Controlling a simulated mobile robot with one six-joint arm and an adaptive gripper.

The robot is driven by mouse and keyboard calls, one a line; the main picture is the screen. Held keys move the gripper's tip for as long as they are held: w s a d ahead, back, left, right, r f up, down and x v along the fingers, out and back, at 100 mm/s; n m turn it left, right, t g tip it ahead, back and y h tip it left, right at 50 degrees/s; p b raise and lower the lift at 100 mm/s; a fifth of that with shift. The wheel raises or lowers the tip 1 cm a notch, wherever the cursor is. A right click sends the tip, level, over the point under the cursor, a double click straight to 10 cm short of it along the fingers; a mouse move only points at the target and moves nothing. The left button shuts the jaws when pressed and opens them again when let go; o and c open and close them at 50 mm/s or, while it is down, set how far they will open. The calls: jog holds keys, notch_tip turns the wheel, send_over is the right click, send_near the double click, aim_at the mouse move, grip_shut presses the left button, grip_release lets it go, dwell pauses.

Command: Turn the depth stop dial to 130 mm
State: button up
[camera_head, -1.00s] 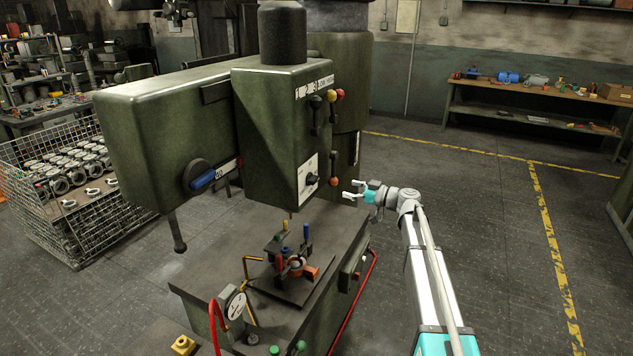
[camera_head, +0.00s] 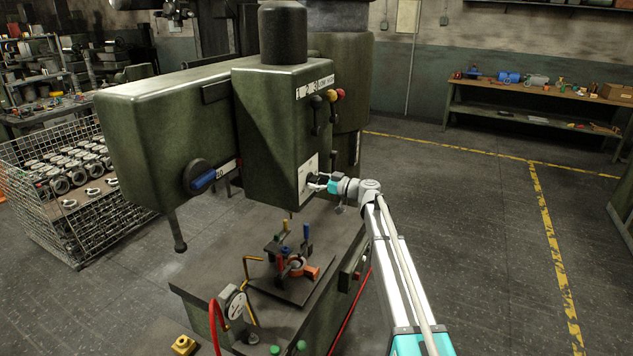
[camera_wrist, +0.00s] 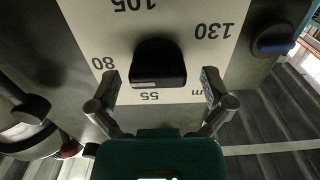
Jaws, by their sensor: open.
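The depth stop dial is a black knob (camera_wrist: 158,62) on a white scale plate (camera_wrist: 195,50) with marks 55, 80, 105 and 130, seen upside down in the wrist view. The knob's pale-edged end faces the 55 mark; 130 is at the upper right. My gripper (camera_wrist: 159,84) is open, one finger on each side of the knob's near end, with gaps on both sides. In the head view my gripper (camera_head: 318,184) is at the plate (camera_head: 303,192) on the drill head's lower front, and hides part of the knob.
Levers with dark, red and yellow knobs (camera_head: 330,97) sit above the plate on the green machine head (camera_head: 265,130). Below is the machine table (camera_head: 215,262) with a clamped fixture (camera_head: 291,262). A blue-handled knob (camera_head: 203,179) is at the left. The floor at right is open.

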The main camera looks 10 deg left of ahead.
jog(key=shift+a, duration=0.25)
jog(key=shift+c, duration=0.3)
